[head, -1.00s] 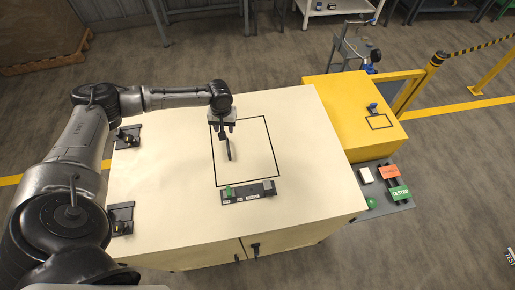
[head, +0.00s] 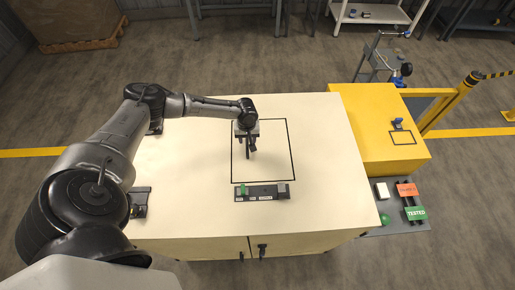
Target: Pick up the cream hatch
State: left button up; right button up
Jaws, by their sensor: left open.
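The cream cabinet top (head: 185,205) is a broad flat surface in the head view. A thin black line on it outlines a square panel (head: 272,160). I cannot tell whether the cream hatch is this outlined panel or the whole top. My left gripper (head: 249,152) is open and points down over the left half of the square. It hides part of the surface under it. I cannot tell whether its fingertips touch the surface. I see nothing held in it. My right gripper is out of view.
A dark strip (head: 262,198) with a green piece lies just in front of the square. A black bracket (head: 140,202) sits at the top's left edge. A yellow box (head: 365,115) adjoins on the right, with a grey shelf holding red and green TESTED blocks (head: 416,213).

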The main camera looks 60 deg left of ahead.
aim_at(247, 144)
pick_arm(q)
jog(key=shift+s+a+f+p, duration=0.1)
jog(key=shift+f+p, duration=0.1)
jog(key=shift+f, duration=1.15)
jog(key=shift+s+f+p, duration=0.1)
jog(key=shift+f+p, duration=0.05)
jog(key=shift+f, duration=1.15)
jog(key=shift+c, duration=0.3)
grip_shut()
jog(key=shift+w, duration=0.1)
